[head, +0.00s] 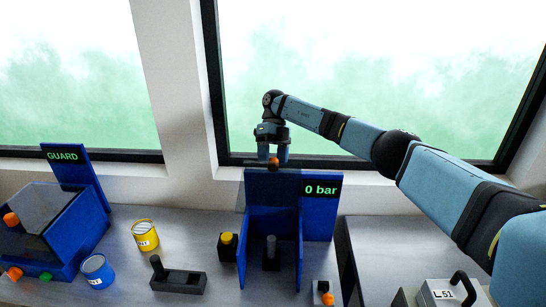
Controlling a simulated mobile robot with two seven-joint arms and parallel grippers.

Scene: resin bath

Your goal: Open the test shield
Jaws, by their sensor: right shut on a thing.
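The test shield (256,190) is a dark see-through panel in the upper part of a blue stand (300,225) with tall side walls. Its handle (262,162) is a dark bar with an orange part, at the top of the stand. My right gripper (273,158) points down from above and is shut on this handle. Below, between the walls, a grey upright cylinder (271,247) stands on a dark base. The front there looks uncovered. A display (320,190) on the stand reads 0 bar. My left gripper is not in view.
A blue guard box (85,228) with a clear lid stands at left. An orange-knobbed box (323,292) and an L51 block (440,293) are at front right.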

